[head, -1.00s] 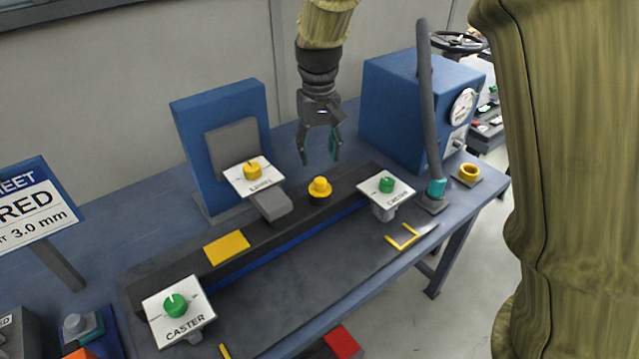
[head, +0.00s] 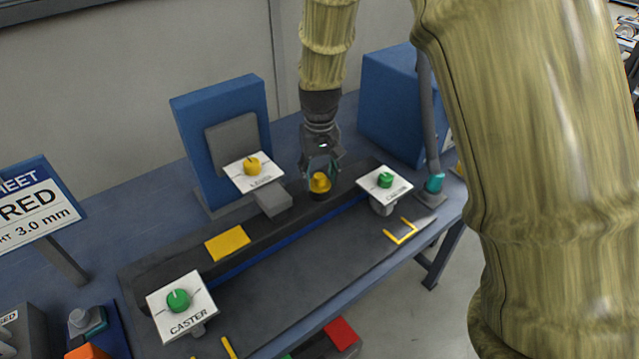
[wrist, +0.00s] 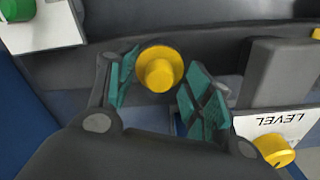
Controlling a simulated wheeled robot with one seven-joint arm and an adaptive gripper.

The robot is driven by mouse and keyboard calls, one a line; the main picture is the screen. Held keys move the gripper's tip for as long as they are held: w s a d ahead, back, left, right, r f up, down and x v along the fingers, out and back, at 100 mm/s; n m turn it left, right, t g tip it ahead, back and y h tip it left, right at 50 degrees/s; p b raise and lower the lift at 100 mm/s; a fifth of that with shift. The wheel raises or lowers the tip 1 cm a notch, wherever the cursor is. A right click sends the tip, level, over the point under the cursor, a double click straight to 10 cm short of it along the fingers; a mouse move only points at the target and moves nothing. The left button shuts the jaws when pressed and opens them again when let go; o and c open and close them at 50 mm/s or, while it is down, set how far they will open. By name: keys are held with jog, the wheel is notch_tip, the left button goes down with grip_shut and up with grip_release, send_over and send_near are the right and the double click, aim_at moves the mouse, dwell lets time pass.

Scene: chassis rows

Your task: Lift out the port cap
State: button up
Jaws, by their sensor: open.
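The port cap (head: 320,183) is a yellow round knob with a wider flange, seated in the dark rail on the bench. It also shows in the wrist view (wrist: 160,69), upright between my fingertips. My gripper (head: 322,170) hangs over the cap, pointing down. In the wrist view its teal-padded fingers (wrist: 158,88) are open, one on each side of the cap, with a gap visible at the right finger. The left pad is very close to the cap's flange; I cannot tell whether it touches.
A LEVEL plate with a yellow knob (head: 252,167) and a grey block (head: 272,201) stand left of the cap. A CASTER plate with a green knob (head: 385,181) stands right.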

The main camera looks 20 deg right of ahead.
jog(key=c, duration=1)
jog(key=shift+r, duration=0.15)
